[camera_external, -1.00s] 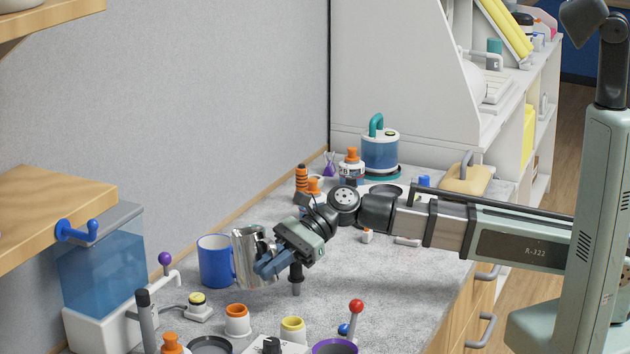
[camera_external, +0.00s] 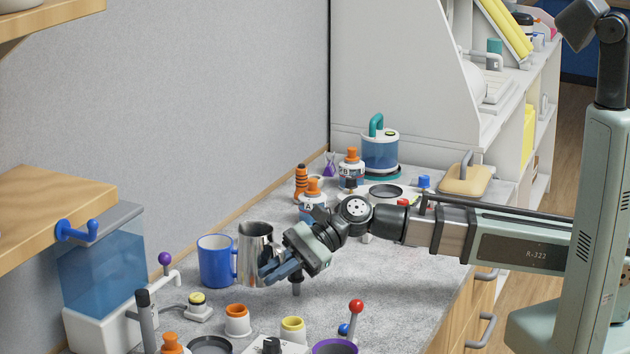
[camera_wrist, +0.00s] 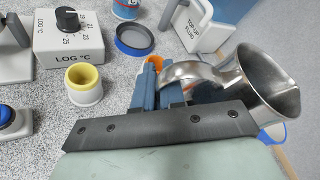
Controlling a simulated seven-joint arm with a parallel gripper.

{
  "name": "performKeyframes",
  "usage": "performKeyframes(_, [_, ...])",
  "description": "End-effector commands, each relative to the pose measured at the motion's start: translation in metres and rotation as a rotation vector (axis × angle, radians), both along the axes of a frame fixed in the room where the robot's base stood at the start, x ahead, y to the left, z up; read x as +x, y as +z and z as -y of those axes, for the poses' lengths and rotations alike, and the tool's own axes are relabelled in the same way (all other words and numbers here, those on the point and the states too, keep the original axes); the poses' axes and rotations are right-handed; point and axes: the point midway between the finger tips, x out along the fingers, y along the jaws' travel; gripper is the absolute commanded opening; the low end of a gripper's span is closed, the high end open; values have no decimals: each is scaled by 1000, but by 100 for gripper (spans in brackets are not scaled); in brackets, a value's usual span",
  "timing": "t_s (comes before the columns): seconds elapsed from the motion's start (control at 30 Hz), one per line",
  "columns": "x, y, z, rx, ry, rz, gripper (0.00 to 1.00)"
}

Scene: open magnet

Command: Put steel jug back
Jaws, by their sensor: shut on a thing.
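The shiny steel jug (camera_external: 256,248) stands nearly upright over the counter, just right of the blue mug (camera_external: 214,262). My gripper (camera_external: 270,272) is at the jug's right side, with its blue fingers shut on the jug's handle. In the wrist view the jug (camera_wrist: 262,82) opens at the right, and its curved handle runs to my gripper's fingers (camera_wrist: 160,88). The fingers hide part of the handle. I cannot tell whether the jug's base touches the counter.
An orange-rimmed cup (camera_external: 237,320), a yellow-rimmed cup (camera_external: 292,330) and a red-knobbed lever (camera_external: 356,308) stand in front. A clear blue tank (camera_external: 100,262) is at left. Bottles and a blue canister (camera_external: 380,152) stand behind. Counter right of my gripper is fairly clear.

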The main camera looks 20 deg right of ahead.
Motion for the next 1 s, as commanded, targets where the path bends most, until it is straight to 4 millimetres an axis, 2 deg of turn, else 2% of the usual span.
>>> performKeyframes(0.03, [0,12,-1,4,1,2,0])
performKeyframes(0.2, [0,44,-1,3,1,1,0])
performKeyframes(0.6, [0,90,-1,1,0,0,0])
performKeyframes(1.0, [41,80,34,-1,58,-3,0])
